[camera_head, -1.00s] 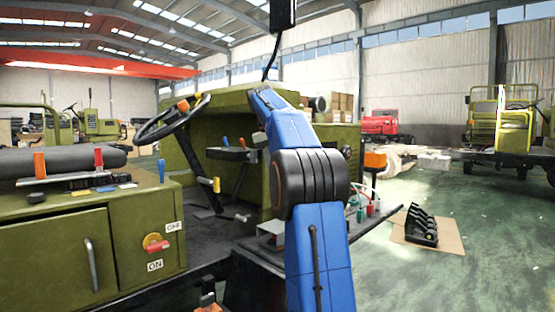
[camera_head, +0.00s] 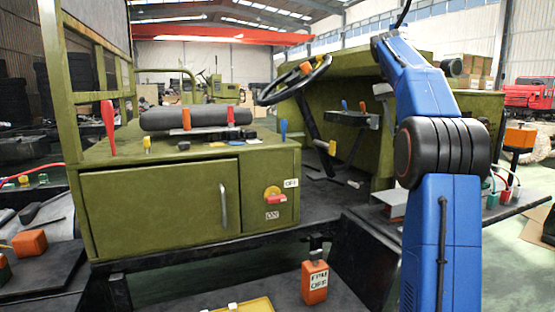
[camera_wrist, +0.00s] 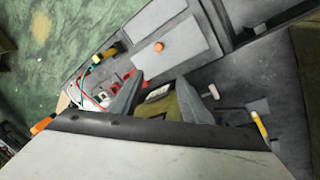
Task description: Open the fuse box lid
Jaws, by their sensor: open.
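No lid is clearly marked as the fuse box's. In the head view, an olive cabinet door (camera_head: 160,212) with a metal handle (camera_head: 223,205) is shut, beside a red and yellow switch (camera_head: 273,195) between OFF and ON labels. My gripper (camera_wrist: 158,92) shows two grey fingers in the wrist view, apart, with nothing clearly held between them. My blue arm reaches up and away at the head view's right; my gripper is not clear there.
A steering wheel (camera_head: 294,80) and levers stand behind the cabinet. An orange box (camera_head: 315,282) labelled OFF is in front. Cables and terminals (camera_head: 497,190) sit right of my arm. A red lever (camera_head: 108,125) rises at the cabinet's left.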

